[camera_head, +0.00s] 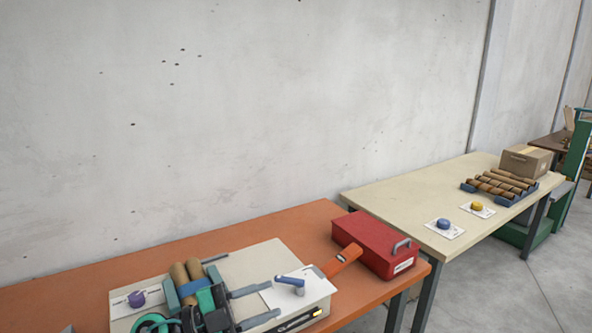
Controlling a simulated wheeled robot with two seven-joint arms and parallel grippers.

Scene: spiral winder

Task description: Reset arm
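My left gripper (275,300), dark with grey-blue fingers, reaches in from the lower left over the cream winder machine (262,257). Its two fingers are spread apart, with nothing seen between them. They point right, towards a blue-grey lever (290,283) on a white plate, and their tips are left of it. The gripper and teal-and-black links of my arm hide part of the machine. My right gripper is not in view.
The machine stands on an orange table (290,222). A purple knob (137,298) is at its left, and an orange handle (342,260) and red toolbox (375,245) at its right. A cream table (400,195) farther right holds brown rolls (500,184) and a cardboard box (525,160).

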